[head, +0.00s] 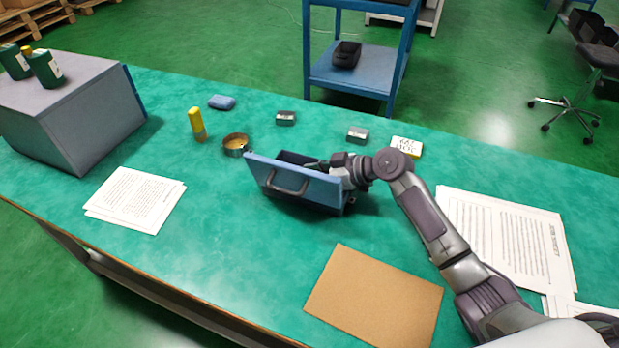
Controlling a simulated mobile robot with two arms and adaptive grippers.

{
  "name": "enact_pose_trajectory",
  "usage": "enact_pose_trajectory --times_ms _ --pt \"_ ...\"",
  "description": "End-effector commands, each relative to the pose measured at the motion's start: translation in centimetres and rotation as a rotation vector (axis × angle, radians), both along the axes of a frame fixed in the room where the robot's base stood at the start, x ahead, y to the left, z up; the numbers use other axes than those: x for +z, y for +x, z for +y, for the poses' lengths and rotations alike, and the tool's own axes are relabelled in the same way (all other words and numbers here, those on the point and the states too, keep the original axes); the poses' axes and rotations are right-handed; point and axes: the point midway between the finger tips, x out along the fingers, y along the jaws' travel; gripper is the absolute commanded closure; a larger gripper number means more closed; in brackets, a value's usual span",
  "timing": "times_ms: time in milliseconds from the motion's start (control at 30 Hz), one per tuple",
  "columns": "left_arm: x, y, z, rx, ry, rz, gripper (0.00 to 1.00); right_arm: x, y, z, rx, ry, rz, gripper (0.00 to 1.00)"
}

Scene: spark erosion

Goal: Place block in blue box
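The blue box (264,173) stands on the green table near the middle, like an open-topped drawer with a grey handle on its front panel. My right gripper (318,163) is at the right end of the box, its fingers over or just inside the opening. Its fingers are too small and dark to tell whether they are open, or whether they hold anything. One small grey metal block (285,118) lies behind the box, and another grey block (357,136) lies behind it to the right. Most of the box's inside is hidden. My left gripper is not in view.
A round tin (235,145), a yellow bottle (198,125) and a blue cloth (221,102) stand left of the box. A grey cabinet (75,120) fills the left end. Papers (136,199) and a brown board (374,297) lie flat.

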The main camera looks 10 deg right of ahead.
Motion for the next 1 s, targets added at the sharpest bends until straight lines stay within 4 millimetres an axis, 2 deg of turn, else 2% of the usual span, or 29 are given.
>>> enact_pose_trajectory --times_ms 467,500,533,900,1000 --pt "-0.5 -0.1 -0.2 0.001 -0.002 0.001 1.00 -1.1 0.1 0.0 -0.001 0.003 -0.005 1.00" --pt "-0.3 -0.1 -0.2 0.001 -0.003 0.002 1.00 -1.0 0.0 0.0 0.000 0.001 -0.001 0.47" --pt "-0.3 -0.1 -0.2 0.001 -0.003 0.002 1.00 -1.0 0.0 0.0 0.000 0.001 -0.001 0.43" --pt "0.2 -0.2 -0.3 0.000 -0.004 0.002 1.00 -0.6 0.0 0.0 -0.001 0.001 -0.001 0.43" --pt "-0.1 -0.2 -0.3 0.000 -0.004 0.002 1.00 -0.3 -0.5 -1.0 -0.002 -0.001 -0.002 0.43"
